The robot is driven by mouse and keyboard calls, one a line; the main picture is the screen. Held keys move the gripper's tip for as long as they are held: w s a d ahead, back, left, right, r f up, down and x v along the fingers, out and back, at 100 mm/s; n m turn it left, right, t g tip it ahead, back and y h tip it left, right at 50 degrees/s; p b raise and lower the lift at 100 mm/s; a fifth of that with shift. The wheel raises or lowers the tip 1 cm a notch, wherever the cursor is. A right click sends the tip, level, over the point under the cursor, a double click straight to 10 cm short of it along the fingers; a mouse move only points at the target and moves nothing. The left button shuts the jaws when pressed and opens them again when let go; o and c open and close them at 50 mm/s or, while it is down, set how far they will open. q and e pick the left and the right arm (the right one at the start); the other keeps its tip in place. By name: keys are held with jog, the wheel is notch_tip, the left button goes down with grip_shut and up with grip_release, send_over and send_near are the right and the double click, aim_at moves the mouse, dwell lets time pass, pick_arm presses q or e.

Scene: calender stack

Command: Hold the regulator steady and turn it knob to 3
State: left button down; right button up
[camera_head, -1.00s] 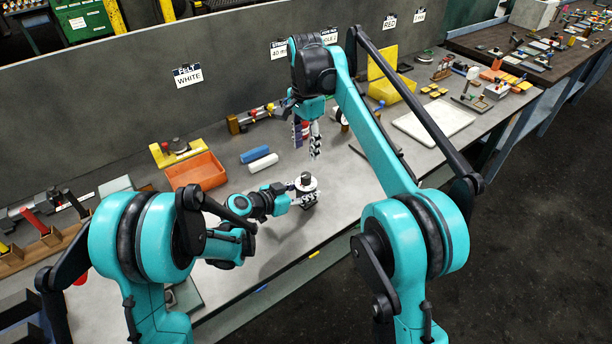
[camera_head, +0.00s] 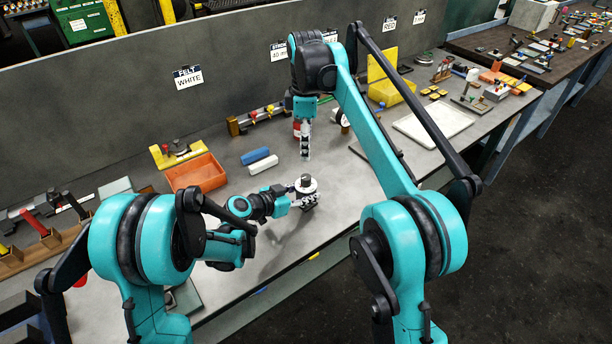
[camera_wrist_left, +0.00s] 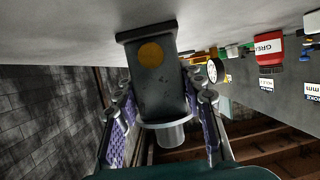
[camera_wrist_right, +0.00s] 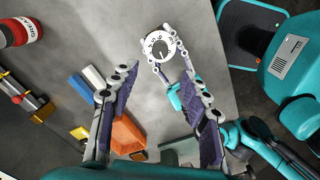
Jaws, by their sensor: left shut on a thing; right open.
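The regulator (camera_head: 306,184) stands upright on the bench with its white dial and dark knob on top. In the left wrist view its grey body (camera_wrist_left: 155,75) has a yellow round spot. My left gripper (camera_head: 306,199) is shut on the body from the left, with one finger (camera_wrist_left: 120,108) on each side. In the right wrist view the numbered dial (camera_wrist_right: 160,44) shows beyond the fingertips; I cannot read its setting. My right gripper (camera_head: 306,157) hangs above and behind the regulator, pointing down. It is open and empty (camera_wrist_right: 158,78), apart from the knob.
An orange bin (camera_head: 196,173) and blue and white blocks (camera_head: 259,161) lie left of the regulator. A red jar (camera_wrist_right: 20,32) stands behind. A white tray (camera_head: 433,124) lies to the right. The bench around the regulator is clear.

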aim_at(306, 177)
notch_tip(306, 177, down, 12)
jog(key=n, duration=1)
jog(key=shift+r, duration=0.15)
grip_shut()
